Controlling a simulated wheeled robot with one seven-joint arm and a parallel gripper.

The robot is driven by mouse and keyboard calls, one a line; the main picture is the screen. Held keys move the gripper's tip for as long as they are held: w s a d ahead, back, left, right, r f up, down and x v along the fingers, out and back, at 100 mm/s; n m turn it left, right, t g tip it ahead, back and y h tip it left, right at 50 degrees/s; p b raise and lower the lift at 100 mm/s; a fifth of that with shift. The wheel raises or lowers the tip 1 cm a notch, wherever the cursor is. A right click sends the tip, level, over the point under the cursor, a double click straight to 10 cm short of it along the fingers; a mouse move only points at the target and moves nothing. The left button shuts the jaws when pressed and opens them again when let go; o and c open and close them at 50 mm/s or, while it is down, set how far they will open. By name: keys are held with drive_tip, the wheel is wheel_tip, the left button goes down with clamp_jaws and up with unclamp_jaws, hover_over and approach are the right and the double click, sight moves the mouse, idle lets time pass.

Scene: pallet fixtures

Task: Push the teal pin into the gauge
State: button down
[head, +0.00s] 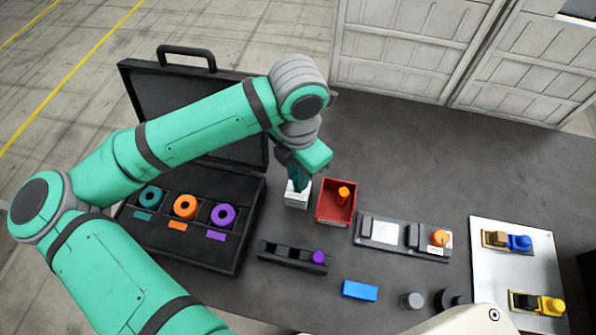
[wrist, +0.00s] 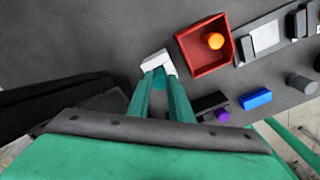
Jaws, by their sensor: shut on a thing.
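The gauge looks to be the small white block (head: 297,199) on the dark table, just left of the red bin; it also shows in the wrist view (wrist: 153,62). My gripper (head: 299,182) is right at the top of this block, pointing down. In the wrist view my gripper (wrist: 162,84) is shut on the teal pin (wrist: 160,79), which shows between the fingers at the block. The fingers hide most of the pin and the block's hole, so how deep the pin sits cannot be told.
A red bin (head: 322,215) with an orange pin (head: 343,194) stands close to the right. An open black case (head: 190,240) with teal, orange and purple rings lies left. A dark rack (head: 283,254) with a purple pin and a blue block (head: 360,290) are in front.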

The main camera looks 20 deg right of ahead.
drive_tip(key=c, duration=1.1)
unclamp_jaws()
drive_tip(key=shift+w, duration=0.1)
drive_tip(key=shift+r, duration=4.5)
clamp_jaws()
drive_tip(key=shift+f, duration=0.15)
